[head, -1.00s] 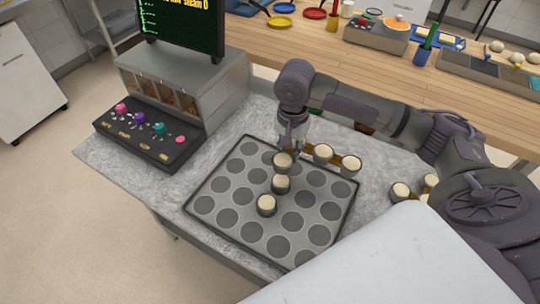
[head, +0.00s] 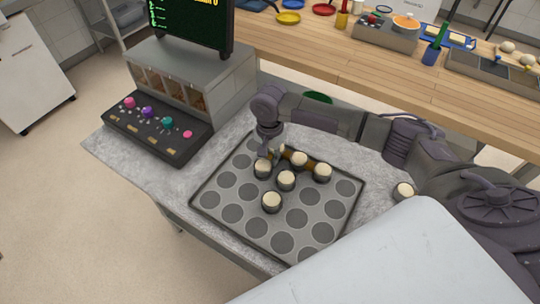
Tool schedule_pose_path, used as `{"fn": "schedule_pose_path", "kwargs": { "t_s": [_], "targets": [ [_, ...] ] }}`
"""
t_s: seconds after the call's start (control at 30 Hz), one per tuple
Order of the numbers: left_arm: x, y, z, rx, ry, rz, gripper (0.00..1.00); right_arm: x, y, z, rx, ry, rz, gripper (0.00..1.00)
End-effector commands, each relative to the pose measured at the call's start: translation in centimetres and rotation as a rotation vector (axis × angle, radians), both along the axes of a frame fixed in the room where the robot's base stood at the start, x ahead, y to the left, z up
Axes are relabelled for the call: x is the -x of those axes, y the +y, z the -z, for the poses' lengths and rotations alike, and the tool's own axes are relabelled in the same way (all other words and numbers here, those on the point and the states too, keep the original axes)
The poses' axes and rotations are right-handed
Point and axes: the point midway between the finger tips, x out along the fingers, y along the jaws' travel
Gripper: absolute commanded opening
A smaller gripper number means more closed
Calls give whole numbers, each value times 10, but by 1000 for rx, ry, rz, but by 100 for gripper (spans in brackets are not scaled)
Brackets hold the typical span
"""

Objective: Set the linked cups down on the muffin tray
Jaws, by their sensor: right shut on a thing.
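The muffin tray (head: 207,184) lies on the grey counter, with many dark round wells. My right gripper (head: 270,154) is over the tray's far part, pointing down and shut on the linked cups (head: 299,160). These are dark cups with cream tops, joined by a brown link; one is just below the gripper and two are to its right. They are over the far wells; whether they touch the tray I cannot tell. Two similar cups (head: 286,181) (head: 272,202) sit in the middle of the tray. My left gripper is not in view.
A control box with coloured knobs (head: 155,125) and a screen stands left of the tray. Another cup (head: 403,190) is on the counter at the right, beside my arm. A wooden bench (head: 330,65) with pans and containers runs behind. Near and right wells are empty.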

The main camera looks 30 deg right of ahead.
Motion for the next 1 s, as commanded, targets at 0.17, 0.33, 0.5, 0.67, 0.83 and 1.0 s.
{"fn": "schedule_pose_path", "kwargs": {
  "t_s": [0.17, 0.33, 0.5, 0.67, 0.83, 1.0],
  "targets": [
    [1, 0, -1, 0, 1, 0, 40, 0, 0, 1, 0, 0, 0, 30],
    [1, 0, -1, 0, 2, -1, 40, 0, 0, 1, 0, 0, 1, 49],
    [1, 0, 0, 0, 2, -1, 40, 0, 0, 1, 0, 0, 1, 49],
    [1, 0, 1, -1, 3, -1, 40, 0, 0, -5, 0, 0, 1, 49],
    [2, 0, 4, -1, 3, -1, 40, -1, 0, -32, -2, -3, 0, 49],
    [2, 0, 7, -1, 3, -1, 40, -1, 0, -69, -2, -3, 0, 49]
  ]
}}
